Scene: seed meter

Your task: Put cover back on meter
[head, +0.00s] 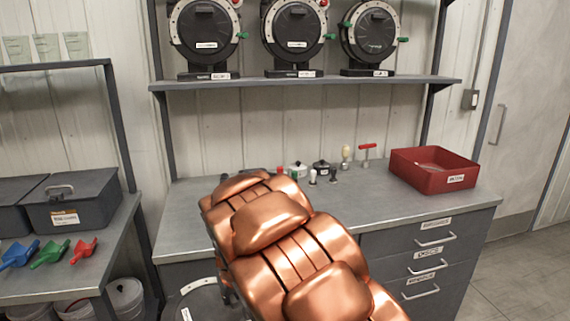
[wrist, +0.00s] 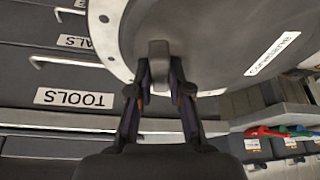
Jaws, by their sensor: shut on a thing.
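In the wrist view my gripper (wrist: 159,88) is shut on the grey handle (wrist: 158,50) of a large round dark cover (wrist: 215,45) with a light metal rim and a white label. In the head view part of the cover (head: 190,298) shows low in front of the bench, left of my copper arm, which hides my gripper. Three round black meters (head: 205,28) (head: 295,27) (head: 370,35) stand on the wall shelf. Each has a dark round face, a light rim and coloured knobs. A dark object on the bench is mostly hidden behind my arm.
The bench (head: 400,212) has small tools and pots at its back, a red bin (head: 432,170) at right and labelled drawers below. A side table (head: 90,280) at left holds grey boxes (head: 75,200) and coloured scoops (head: 50,252). Buckets stand under it.

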